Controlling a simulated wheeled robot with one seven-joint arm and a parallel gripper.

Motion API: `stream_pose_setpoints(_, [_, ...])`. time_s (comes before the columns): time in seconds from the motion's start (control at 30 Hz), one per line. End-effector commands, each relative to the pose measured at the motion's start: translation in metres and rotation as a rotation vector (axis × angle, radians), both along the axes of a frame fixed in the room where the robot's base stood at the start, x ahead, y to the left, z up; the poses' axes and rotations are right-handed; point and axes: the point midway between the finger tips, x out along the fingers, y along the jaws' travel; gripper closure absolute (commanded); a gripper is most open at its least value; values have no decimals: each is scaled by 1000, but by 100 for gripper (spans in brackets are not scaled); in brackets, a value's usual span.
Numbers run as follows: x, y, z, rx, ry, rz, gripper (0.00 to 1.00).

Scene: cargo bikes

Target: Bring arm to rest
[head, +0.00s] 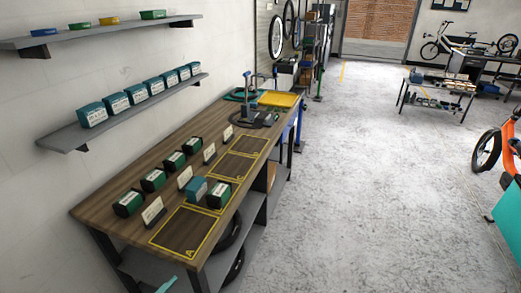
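The wooden workbench (100,213) stands along the left wall. A row of dark green boxes (153,180) stands on it with small white cards (184,177) beside them.
Two wall shelves (70,137) with boxes hang above the bench. A tool stand (250,95) and yellow tray (279,99) are at its far end. The grey floor (350,180) is clear in the middle. An orange cargo bike (509,140) stands at right, a low table (438,85) behind.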

Motion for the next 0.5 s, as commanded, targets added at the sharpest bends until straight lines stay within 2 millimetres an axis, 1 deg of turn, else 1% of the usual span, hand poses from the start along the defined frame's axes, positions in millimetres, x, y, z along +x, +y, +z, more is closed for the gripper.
stream_pose_setpoints(0.03, [-3, -4, -13, 50, 1, -13, 35])
stream_pose_setpoints(0.2, [-12, -16, -52, 306, -20, -73, 35])
stream_pose_setpoints(0.37, [-29, -28, -84, 577, -36, -153, 35])
stream_pose_setpoints(0.5, [-49, -42, -106, 822, -47, -241, 35])
